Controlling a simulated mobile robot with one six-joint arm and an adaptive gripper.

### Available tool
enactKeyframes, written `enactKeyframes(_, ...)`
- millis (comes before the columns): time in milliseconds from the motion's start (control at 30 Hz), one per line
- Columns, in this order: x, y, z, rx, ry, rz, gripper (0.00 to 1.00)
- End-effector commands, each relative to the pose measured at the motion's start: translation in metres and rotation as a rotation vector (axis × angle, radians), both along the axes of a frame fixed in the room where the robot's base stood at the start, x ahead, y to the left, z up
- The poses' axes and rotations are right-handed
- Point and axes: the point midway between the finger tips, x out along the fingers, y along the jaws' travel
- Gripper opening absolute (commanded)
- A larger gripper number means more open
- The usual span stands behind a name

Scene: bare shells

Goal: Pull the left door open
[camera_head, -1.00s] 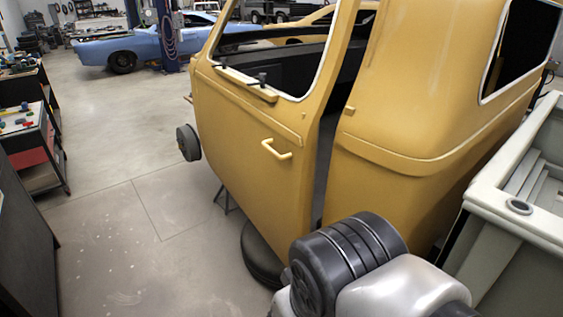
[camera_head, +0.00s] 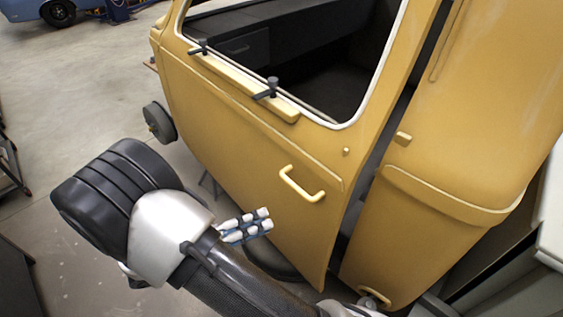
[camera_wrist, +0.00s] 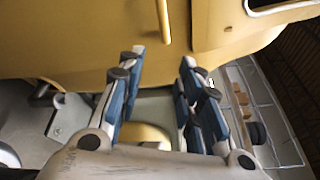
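The yellow left door (camera_head: 235,140) of the car shell stands slightly ajar, with a dark gap along its right edge. Its pale yellow bar handle (camera_head: 302,185) is on the lower right of the door panel. My gripper (camera_head: 262,220) is left of and below the handle in the head view, apart from it. In the wrist view the handle (camera_wrist: 163,20) stands upright at the top, beyond the fingertips and roughly in line with the space between them. My gripper (camera_wrist: 160,64) is open there, with nothing between its fingers.
The yellow rear body (camera_head: 470,120) is right of the door. A pale grey shell (camera_head: 552,215) stands at the far right. A dark wheel (camera_head: 272,262) lies below the door. Bare concrete floor (camera_head: 85,95) is free at the left.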

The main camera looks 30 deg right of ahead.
Motion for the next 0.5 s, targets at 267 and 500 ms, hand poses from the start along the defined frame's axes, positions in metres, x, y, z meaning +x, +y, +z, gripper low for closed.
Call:
enactKeyframes(267,0.018,0.032,-0.025,-0.251,0.306,0.196,0.33)
enactKeyframes(500,0.024,0.018,-0.026,-0.282,0.339,0.211,0.33)
